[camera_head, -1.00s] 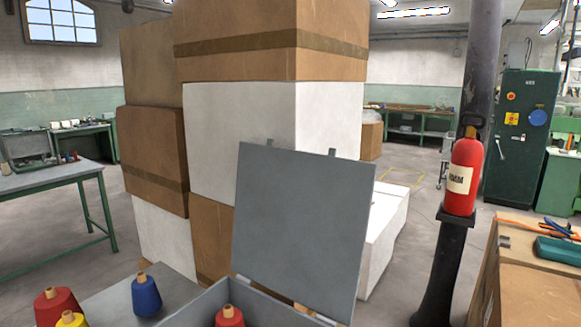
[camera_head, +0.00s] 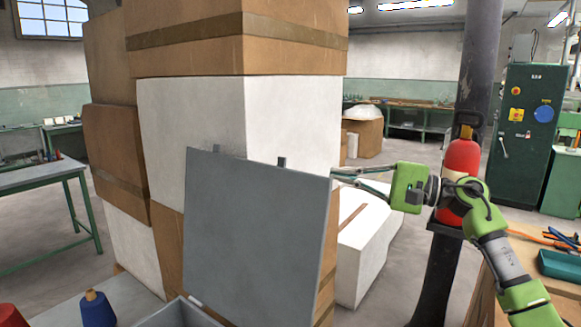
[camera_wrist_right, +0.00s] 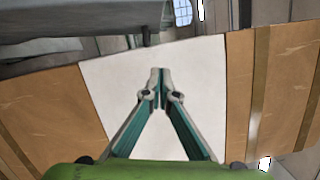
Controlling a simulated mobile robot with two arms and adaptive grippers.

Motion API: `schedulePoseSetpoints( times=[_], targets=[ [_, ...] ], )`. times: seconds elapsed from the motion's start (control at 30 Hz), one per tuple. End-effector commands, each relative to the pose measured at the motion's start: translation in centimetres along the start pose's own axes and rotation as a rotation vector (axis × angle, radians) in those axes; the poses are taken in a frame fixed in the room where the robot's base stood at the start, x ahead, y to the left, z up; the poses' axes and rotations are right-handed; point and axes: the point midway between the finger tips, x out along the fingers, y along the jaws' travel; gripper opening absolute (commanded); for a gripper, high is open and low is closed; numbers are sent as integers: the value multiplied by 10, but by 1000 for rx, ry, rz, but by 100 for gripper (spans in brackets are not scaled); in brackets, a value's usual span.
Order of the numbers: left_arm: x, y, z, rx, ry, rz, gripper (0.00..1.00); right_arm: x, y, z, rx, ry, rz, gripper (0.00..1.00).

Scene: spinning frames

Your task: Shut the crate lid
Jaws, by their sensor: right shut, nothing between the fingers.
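The grey crate (camera_head: 178,315) shows only its upper edge at the bottom of the head view. Its flat grey lid (camera_head: 255,230) stands open, nearly upright, with two small tabs on its top edge. My right gripper (camera_head: 338,173) comes in from the right, its closed fingers pointing left at the lid's upper right edge. I cannot tell whether they touch the lid. In the right wrist view, the fingers (camera_wrist_right: 159,76) meet at the tips with nothing between them. A grey panel with a tab, apparently the lid (camera_wrist_right: 80,18), lies beyond them at the upper left. My left gripper is out of view.
Stacked brown and white boxes (camera_head: 190,115) stand close behind the lid. A red extinguisher (camera_head: 462,158) on a dark post is partly hidden by my right arm. A blue spool (camera_head: 97,312) and a red spool (camera_head: 12,317) stand at lower left. A tool bench is at right.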

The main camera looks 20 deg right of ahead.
Motion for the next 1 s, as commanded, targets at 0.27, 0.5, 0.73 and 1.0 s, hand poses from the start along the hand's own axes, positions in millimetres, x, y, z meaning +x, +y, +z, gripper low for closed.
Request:
schedulePoseSetpoints(
  times=[0.27,0.5,0.73,1.0],
  targets=[
    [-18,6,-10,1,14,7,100,22,-11,9,-88,-4,23,0],
    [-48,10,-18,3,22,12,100,74,-12,9,-82,-4,20,0],
    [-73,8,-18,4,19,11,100,102,-7,23,-85,-1,24,0],
    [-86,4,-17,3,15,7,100,106,-2,43,-82,-1,23,0]
  ],
)
